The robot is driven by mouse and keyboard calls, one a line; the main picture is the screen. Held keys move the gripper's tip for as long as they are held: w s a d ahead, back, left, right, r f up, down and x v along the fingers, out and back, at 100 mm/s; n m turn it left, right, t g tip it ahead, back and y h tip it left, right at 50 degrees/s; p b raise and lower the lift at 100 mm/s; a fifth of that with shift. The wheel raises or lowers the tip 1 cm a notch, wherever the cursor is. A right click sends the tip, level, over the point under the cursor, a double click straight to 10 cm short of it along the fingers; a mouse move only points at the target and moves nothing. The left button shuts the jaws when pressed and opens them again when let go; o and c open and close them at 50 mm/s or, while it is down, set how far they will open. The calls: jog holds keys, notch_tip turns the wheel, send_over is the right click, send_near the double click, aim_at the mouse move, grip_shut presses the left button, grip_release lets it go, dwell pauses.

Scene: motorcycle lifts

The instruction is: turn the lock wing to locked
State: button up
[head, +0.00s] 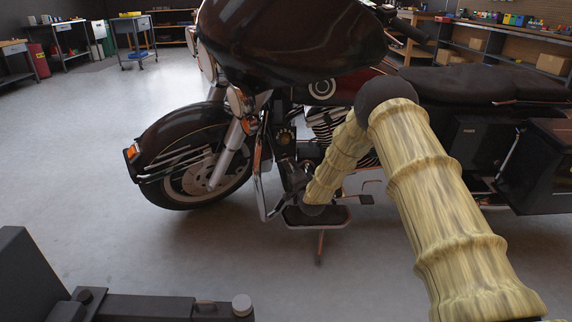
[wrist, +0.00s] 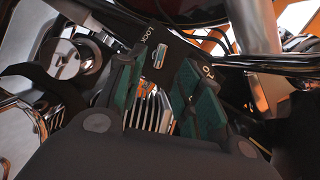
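In the wrist view, a dark plate (wrist: 176,78) carries white lettering that reads like "LOCK" at its upper left, and more lettering, partly hidden, at its right. A small pale metal piece (wrist: 158,57) on this plate looks like the lock wing; its exact setting cannot be told. My gripper (wrist: 160,82) has its two teal-padded fingers apart, one on each side below this piece, with nothing seen between them. In the head view my arm bends down to the motorcycle's side, and the gripper cannot be made out clearly against the dark parts there.
The dark motorcycle (head: 290,45) fills the middle of the head view. Chrome tubes (wrist: 262,63) and engine fins (wrist: 150,110) lie close around my gripper. Clear grey floor (head: 70,170) lies to the left; workbenches and shelves (head: 500,45) line the back.

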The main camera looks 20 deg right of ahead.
aim_at(285, 158)
jog(key=w+b, duration=0.2)
jog(key=w, duration=0.4)
jog(key=shift+w, duration=0.4)
grip_shut()
